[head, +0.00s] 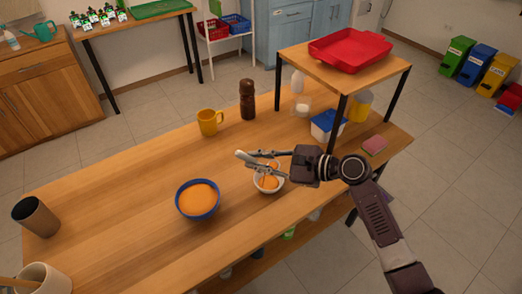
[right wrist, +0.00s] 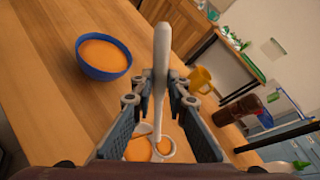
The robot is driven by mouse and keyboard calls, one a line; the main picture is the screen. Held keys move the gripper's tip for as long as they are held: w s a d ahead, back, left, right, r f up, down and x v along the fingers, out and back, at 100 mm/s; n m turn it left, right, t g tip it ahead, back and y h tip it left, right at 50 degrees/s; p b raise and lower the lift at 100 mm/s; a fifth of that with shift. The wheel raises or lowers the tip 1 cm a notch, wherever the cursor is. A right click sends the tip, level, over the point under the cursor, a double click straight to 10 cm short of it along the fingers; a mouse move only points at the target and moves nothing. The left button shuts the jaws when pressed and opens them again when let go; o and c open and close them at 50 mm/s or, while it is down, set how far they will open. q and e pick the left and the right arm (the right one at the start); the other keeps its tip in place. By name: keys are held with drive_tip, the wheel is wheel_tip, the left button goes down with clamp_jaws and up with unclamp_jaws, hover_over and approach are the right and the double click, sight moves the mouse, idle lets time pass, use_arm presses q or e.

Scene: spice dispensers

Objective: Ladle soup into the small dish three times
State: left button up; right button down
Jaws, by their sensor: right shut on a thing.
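A blue bowl (head: 198,214) full of orange soup stands on the wooden table; it also shows at the upper left of the right wrist view (right wrist: 104,72). The small white dish (head: 268,188) stands to its right and has orange soup in it. My right gripper (head: 272,160) is over the small dish, shut on a grey ladle (right wrist: 162,60). The ladle's handle points away from the palm, and its round head appears over the dish in the right wrist view. The gripper partly hides the dish and ladle head. My left gripper is not in view.
A yellow mug (head: 209,122) and a brown pepper mill (head: 247,100) stand behind the dish. A raised shelf with a red tray (head: 350,48) is at the right, with a blue-lidded container (head: 326,126) near it. The table's left middle is clear.

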drive_tip(key=s+a+f+n+t+h+p, duration=0.1)
drive_tip(key=f+n+h+p, duration=0.1)
drive_tip(key=f+p, duration=0.1)
drive_tip(key=s+a+f+n+t+h+p, duration=0.1)
drive_tip(key=a+f+n+h+p, duration=0.1)
drive_tip(key=f+p, duration=0.1)
drive_tip(key=s+a+f+n+t+h+p, duration=0.1)
drive_tip(key=f+n+h+p, duration=0.1)
drive_tip(key=p, duration=0.3)
drive_tip(key=shift+s+a+f+n+t, duration=0.1)
drive_tip(key=shift+s+f+n+t, duration=0.05)
drive_tip(key=shift+f, duration=0.25)
drive_tip(key=shift+s+a+f+n+t, duration=0.1)
drive_tip(key=shift+s+f+n+t, duration=0.05)
drive_tip(key=shift+f, duration=0.25)
drive_tip(key=shift+f+n+t+h+b, duration=0.3)
drive_tip(key=shift+f+n+h, duration=0.1)
drive_tip(key=shift+f+h, duration=0.2)
drive_tip(key=shift+w+d, duration=0.1)
drive_tip(key=shift+d, duration=0.05)
idle(0.4)
